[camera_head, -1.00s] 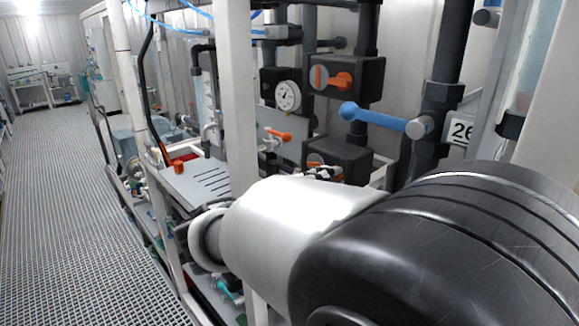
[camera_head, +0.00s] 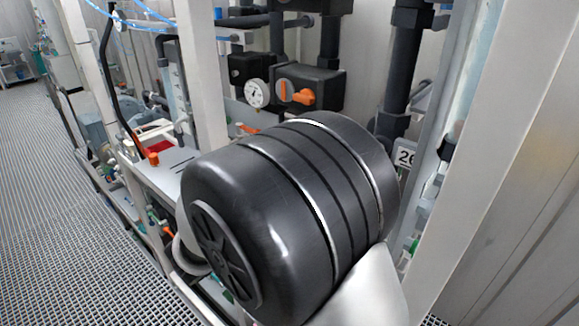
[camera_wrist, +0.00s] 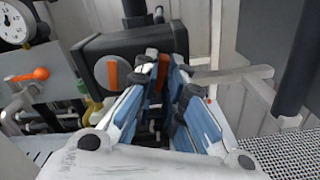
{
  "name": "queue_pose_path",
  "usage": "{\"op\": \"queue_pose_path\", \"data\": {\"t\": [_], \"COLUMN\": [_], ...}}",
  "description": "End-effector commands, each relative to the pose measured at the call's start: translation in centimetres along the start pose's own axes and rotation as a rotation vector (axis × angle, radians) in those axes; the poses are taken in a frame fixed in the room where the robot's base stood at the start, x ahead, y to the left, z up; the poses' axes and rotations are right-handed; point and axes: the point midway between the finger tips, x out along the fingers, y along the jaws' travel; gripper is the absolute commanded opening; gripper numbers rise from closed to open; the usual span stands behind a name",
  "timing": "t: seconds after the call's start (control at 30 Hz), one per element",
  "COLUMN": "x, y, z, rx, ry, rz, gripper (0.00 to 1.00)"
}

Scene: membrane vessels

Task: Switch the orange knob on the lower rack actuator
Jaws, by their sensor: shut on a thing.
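The lower rack actuator (camera_wrist: 128,45) is a dark box in the wrist view, with a round grey face and an upright orange indicator strip (camera_wrist: 112,73). Its orange knob (camera_wrist: 162,72) shows as an upright orange strip between the fingertips of my gripper (camera_wrist: 164,66). My gripper, with blue and white fingers and dark tips, is shut on the knob and partly hides it. In the head view my arm hides the lower actuator and the gripper. The upper actuator (camera_head: 325,88) stays visible there, with its own orange knob (camera_head: 303,97).
An orange valve handle (camera_wrist: 28,75) is left of the lower actuator. Pale frame posts (camera_head: 202,75) stand close by. The grated walkway (camera_head: 50,190) is clear.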

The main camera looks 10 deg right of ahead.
Motion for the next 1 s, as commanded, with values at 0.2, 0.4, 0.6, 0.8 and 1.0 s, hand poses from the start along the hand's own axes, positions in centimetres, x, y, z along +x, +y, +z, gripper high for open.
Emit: {"op": "queue_pose_path", "data": {"t": [0.2, 0.4, 0.6, 0.8, 1.0], "x": [0.00, 0.00, 0.00, 0.00, 0.00], "y": [0.10, 0.06, 0.02, 0.00, 0.00], "z": [0.25, 0.12, 0.03, -0.02, -0.02], "rx": [-0.129, -0.195, -0.220, -0.223, -0.223], "ry": [0.000, 0.000, 0.000, 0.000, 0.000], "rz": [0.000, 0.001, 0.001, 0.001, 0.001], "gripper": [0.00, 0.00, 0.00, 0.00, 0.12]}}
